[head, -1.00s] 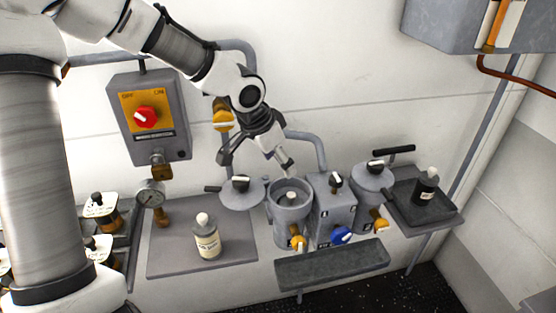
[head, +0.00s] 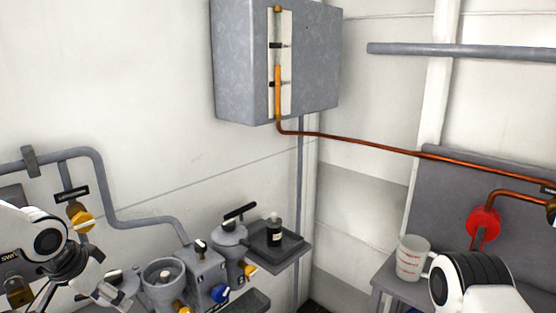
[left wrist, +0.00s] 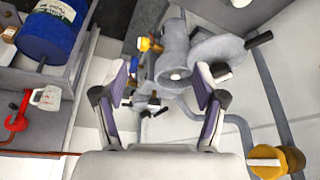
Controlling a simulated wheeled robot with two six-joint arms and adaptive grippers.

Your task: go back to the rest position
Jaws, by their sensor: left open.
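My left gripper (head: 72,293) is at the lower left of the head view, partly cut off by the bottom edge. In the left wrist view its two fingers (left wrist: 162,88) stand wide apart with nothing between them. The open grey pot (head: 164,276) is to its right in the head view; it also shows beyond the fingers in the left wrist view (left wrist: 173,62). A white and black part of my right arm is at the lower right of the head view. The right gripper is out of view.
A grey block with knobs (head: 206,277) stands beside the pot. A dark bottle (head: 274,231) is on a wall shelf (head: 300,250). A measuring jug (head: 411,258) and red valve (head: 483,224) are right. A yellow valve (head: 81,219) hangs near my left arm.

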